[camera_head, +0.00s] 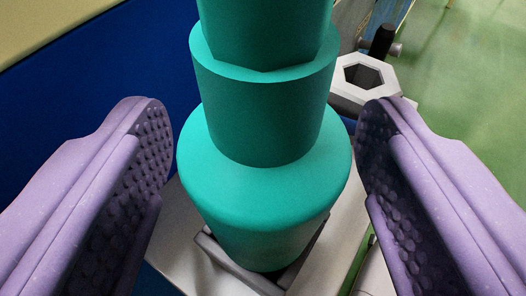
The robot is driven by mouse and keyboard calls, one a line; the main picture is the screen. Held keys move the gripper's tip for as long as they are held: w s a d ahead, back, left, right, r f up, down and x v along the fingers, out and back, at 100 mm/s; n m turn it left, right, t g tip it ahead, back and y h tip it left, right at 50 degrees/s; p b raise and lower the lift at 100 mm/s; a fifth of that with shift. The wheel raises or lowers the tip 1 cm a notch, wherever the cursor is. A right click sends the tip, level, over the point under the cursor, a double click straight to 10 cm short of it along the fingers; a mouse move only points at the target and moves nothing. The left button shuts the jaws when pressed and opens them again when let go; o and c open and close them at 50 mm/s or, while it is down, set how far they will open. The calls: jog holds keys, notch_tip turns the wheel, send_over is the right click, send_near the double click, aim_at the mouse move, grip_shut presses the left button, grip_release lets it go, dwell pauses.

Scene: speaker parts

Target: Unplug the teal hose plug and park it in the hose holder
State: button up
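The teal hose plug (264,190) stands in the middle of the view, with a wide rounded lower body and narrower stepped sections above. Its top runs out of the picture. Its lower end sits in a dark grey square-edged socket (240,276) on a pale surface. My gripper (262,150) is open, with one purple padded finger on each side of the plug.
A dark cylindrical peg or knob (382,42) stands beside the hexagonal ring. A blue panel (110,75) with a pale yellow top edge fills the upper left. Green floor (470,95) is open at the right.

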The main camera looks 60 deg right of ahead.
aim_at(263, 249)
jog(key=p+v, duration=0.2)
jog(key=v, duration=0.5)
jog(key=shift+s+a+p, duration=0.2)
jog(key=shift+a+p, duration=0.1)
jog(key=shift+r, duration=0.1)
